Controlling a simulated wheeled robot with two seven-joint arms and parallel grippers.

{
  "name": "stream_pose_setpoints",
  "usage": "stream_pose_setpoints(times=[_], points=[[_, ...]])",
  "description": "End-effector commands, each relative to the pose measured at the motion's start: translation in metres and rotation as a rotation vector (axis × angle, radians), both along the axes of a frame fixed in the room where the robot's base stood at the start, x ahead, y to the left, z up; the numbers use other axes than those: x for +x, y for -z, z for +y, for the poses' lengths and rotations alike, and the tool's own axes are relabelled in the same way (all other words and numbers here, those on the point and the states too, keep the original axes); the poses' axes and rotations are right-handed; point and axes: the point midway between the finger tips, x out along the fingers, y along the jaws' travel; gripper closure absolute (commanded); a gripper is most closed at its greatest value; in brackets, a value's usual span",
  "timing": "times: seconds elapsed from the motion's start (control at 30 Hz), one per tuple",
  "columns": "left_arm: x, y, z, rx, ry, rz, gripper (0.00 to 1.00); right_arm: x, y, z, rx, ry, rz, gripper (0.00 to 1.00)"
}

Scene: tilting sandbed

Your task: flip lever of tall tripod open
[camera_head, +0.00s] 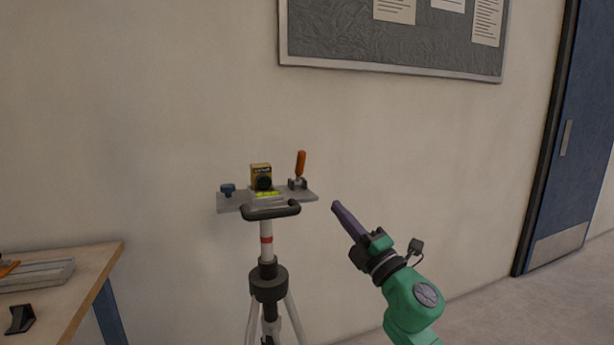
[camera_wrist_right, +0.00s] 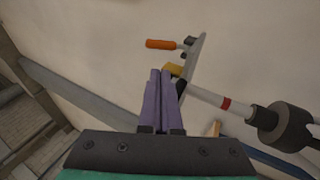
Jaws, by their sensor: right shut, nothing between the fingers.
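The tall tripod (camera_head: 267,283) stands in front of the wall with a flat grey plate (camera_head: 230,203) on top. A lever with an orange handle (camera_head: 300,163) stands upright at the plate's right end. In the right wrist view the orange handle (camera_wrist_right: 160,44) lies sideways in the picture, beyond my fingertips. My right gripper (camera_head: 336,206) is shut and empty, to the right of the plate and a little lower than the lever, apart from both. Its purple fingers (camera_wrist_right: 160,90) are together in the right wrist view. My left gripper is not in view.
A yellow and black device (camera_head: 261,176) sits mid-plate, with a dark blue knob (camera_head: 228,190) at the plate's left end. A wooden table (camera_head: 85,285) is at lower left. A notice board (camera_head: 400,45) hangs above, and a blue door (camera_head: 565,150) is at right.

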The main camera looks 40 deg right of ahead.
Motion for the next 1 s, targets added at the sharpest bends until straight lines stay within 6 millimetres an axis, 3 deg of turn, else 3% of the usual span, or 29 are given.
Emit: stream_pose_setpoints(times=[0.17,0.3,0.7,1.0], points=[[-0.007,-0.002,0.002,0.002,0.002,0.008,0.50,0.016,-0.009,-0.002,-0.001,-0.002,-0.001,1.00],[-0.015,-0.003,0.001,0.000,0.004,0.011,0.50,0.042,-0.023,-0.005,-0.002,-0.001,-0.003,1.00],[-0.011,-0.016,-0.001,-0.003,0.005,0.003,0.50,0.114,-0.055,-0.015,0.005,0.001,-0.002,1.00],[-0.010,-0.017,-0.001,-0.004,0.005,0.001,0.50,0.127,-0.057,-0.016,0.003,0.000,0.002,1.00]])
